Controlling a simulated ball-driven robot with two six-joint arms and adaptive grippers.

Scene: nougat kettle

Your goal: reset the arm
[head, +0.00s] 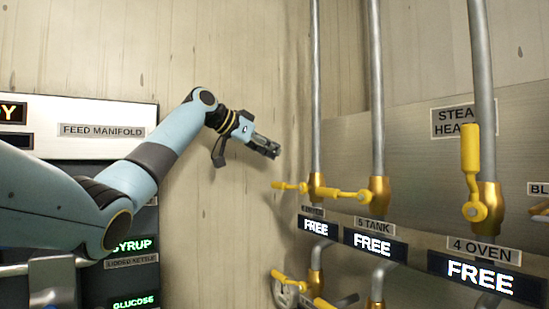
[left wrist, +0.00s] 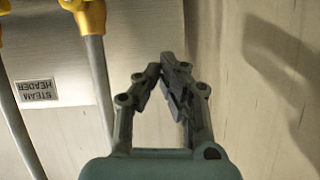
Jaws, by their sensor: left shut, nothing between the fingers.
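My left arm reaches in from the left in the head view. My left gripper (head: 268,148) is held in the air in front of the beige wall, left of the upright pipes. It is shut and empty. In the left wrist view the gripper (left wrist: 167,72) shows its two fingers drawn together at the tips, with nothing between them. It is apart from the yellow valve handle (head: 289,187) below and to its right. My right gripper is in neither view.
Several grey pipes with brass valves stand on the right. A yellow handle (head: 470,150) is upright above the "4 OVEN" sign (head: 484,249); others lie level, such as one by the "5 TANK" sign (head: 373,225). The feed manifold panel (head: 102,131) is at left. The middle wall is bare.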

